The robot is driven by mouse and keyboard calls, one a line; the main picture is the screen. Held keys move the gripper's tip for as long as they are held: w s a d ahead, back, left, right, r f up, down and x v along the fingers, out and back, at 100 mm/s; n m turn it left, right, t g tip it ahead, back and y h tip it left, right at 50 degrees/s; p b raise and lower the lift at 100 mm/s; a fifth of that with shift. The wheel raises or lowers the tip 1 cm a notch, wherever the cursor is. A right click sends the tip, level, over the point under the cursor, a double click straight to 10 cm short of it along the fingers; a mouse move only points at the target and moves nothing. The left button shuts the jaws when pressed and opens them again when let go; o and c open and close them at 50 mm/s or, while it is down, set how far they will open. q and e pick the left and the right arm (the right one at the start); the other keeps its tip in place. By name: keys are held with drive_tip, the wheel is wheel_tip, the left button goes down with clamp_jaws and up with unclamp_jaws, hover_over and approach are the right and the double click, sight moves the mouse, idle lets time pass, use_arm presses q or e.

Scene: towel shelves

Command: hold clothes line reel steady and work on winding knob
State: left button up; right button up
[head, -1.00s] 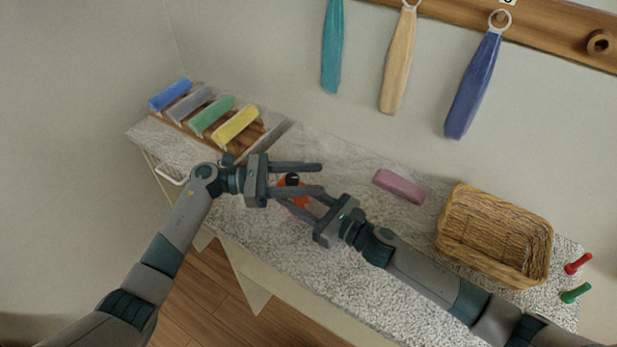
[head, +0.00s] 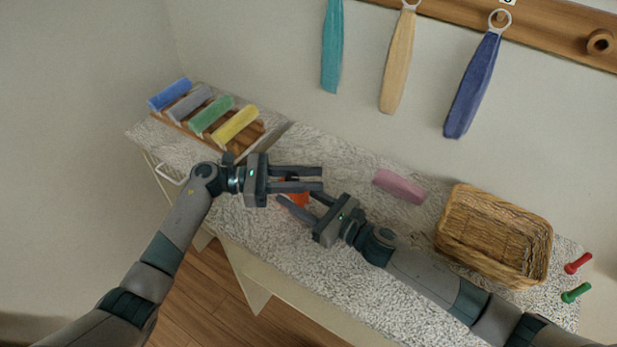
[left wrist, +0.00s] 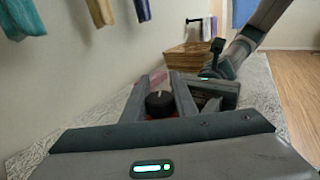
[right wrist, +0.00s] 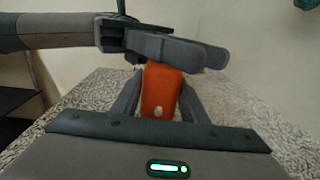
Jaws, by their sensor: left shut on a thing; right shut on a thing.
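The orange clothes line reel (head: 299,198) stands on the speckled counter, partly hidden by my fingers. In the right wrist view its orange body (right wrist: 160,88) is upright between the fingers of my right gripper (head: 293,197), which is shut on it. The black winding knob (left wrist: 160,103) is on top of the reel in the left wrist view. My left gripper (head: 321,179) reaches in from the left above the reel, its fingers on either side of the knob and shut on it. In the head view the fingers mostly hide the knob.
A pink rolled towel (head: 400,186) and a wicker basket (head: 494,234) are to the right on the counter. A wooden rack (head: 257,137) with rolled towels stands at the left. Red (head: 578,263) and green (head: 576,293) pegs are at the far right. Towels hang on the wall.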

sight(286, 177)
use_arm(q)
drive_tip(key=shift+s+m+g, duration=0.15)
drive_tip(key=shift+m+g, duration=0.25)
drive_tip(key=shift+g, duration=0.2)
drive_tip(key=m+g, duration=0.1)
drive_tip(key=g, duration=0.1)
drive_tip(key=shift+s+m+g+y, duration=0.25)
drive_tip(key=shift+m+g+y, duration=0.05)
drive_tip(key=shift+m+g, duration=0.1)
drive_tip(key=shift+s+a+f+m+g+y, duration=0.1)
drive_tip(key=shift+s+m+g+y, duration=0.15)
drive_tip(key=shift+m+g, duration=0.4)
drive_tip(key=shift+s+d+r+m+g+y, duration=0.1)
drive_tip(key=shift+m+g+y, duration=0.25)
drive_tip(key=shift+g, duration=0.45)
drive_tip(key=shift+s+a+f+m+g+y, duration=0.1)
drive_tip(key=shift+s+m+g+y, duration=0.15)
drive_tip(key=shift+m+g, duration=0.4)
drive_tip(key=shift+s+g+y, duration=0.1)
drive_tip(key=shift+g+y, duration=0.15)
drive_tip(key=shift+g, duration=0.15)
drive_tip(key=shift+a, duration=0.1)
drive_tip(key=o, duration=1.1)
drive_tip(key=shift+w, duration=0.2)
drive_tip(key=shift+v, duration=3.75)
